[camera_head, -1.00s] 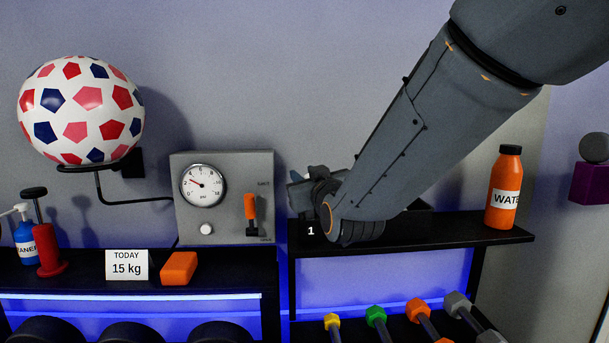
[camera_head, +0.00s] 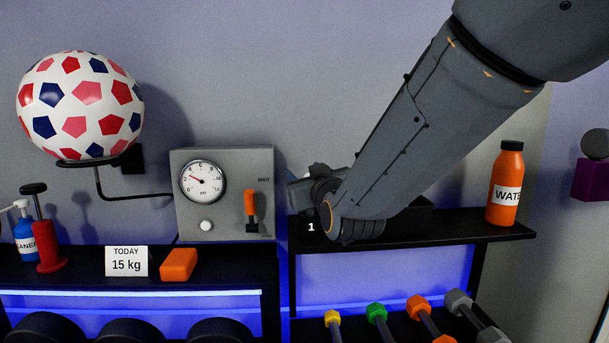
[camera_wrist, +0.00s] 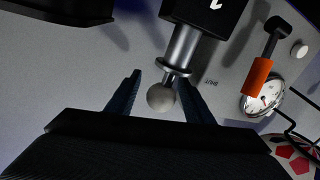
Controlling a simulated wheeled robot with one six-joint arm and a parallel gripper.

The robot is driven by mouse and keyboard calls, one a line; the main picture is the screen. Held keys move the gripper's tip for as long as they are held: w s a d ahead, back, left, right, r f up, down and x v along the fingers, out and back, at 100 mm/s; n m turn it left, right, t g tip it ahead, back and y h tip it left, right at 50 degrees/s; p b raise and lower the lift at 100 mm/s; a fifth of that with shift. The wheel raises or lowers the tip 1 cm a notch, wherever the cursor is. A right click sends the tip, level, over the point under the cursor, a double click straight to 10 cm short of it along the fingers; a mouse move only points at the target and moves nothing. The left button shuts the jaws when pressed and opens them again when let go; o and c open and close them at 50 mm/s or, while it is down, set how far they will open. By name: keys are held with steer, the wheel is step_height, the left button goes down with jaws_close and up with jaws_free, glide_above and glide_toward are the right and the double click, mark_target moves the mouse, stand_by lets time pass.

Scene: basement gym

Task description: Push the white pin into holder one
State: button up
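Holder one is a black block marked 1 (camera_head: 311,227) on the right shelf, partly hidden by my arm. In the wrist view the block (camera_wrist: 220,12) is at the top, its number upside down. A silver sleeve with a ring (camera_wrist: 184,47) extends from it, then a thin stem ending in a pale grey-white ball, apparently the white pin's head (camera_wrist: 160,97). The two dark fingers of my gripper (camera_wrist: 158,80) stand apart on either side of the ball, with a gap visible on each side. In the head view my wrist hides the pin and fingertips.
A grey panel (camera_head: 187,218) with a gauge (camera_head: 203,181) and orange-handled lever (camera_head: 250,205) is left of my wrist. An orange bottle (camera_head: 505,185) stands on the right shelf (camera_head: 460,232). An orange block (camera_head: 179,264) and a 15 kg card (camera_head: 127,262) are on the left shelf.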

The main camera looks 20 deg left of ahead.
steer(key=shift+s, duration=0.1)
steer(key=b+v, duration=0.2)
steer(key=v, duration=0.5)
steer(key=shift+s+d, duration=0.25)
stand_by(0.4)
